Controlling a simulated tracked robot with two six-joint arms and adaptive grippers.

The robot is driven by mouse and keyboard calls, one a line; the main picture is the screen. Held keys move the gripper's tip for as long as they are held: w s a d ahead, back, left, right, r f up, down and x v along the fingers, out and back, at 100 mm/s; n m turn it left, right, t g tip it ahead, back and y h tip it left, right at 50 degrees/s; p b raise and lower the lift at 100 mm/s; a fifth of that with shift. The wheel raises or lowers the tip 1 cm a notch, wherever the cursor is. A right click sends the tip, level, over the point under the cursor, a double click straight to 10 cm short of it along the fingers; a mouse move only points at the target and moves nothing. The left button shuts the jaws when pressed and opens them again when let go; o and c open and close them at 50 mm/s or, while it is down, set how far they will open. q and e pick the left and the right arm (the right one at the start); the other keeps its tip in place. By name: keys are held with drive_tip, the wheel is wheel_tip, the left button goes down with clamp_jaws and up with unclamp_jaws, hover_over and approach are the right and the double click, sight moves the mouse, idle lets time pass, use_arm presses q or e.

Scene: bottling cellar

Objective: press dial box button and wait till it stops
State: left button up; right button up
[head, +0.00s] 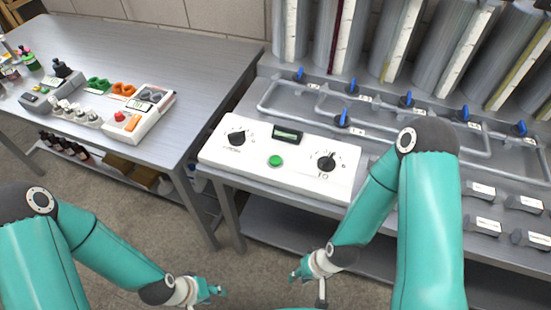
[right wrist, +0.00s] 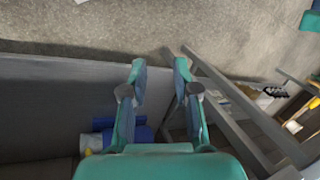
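The dial box (head: 290,179) is a white box near the front left of the right-hand table. It has two black dials (head: 326,161), a small dark display (head: 287,135) and a green button (head: 275,161) between the dials. My right gripper (head: 294,277) is below and in front of the table edge, apart from the box. In the right wrist view its two fingers (right wrist: 160,68) are spread with nothing between them. My left gripper (head: 220,291) is low over the floor at the bottom, left of the right one. Its fingers are too small to judge.
Blue-handled valves (head: 342,120) on grey pipes stand behind the box, with tall tanks beyond. Grey labelled blocks (head: 482,190) sit at the right. The left table (head: 200,75) holds a white device with a red button (head: 120,116) and small bottles. Floor shows between the tables.

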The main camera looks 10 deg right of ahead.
clamp_jaws()
idle(1.1)
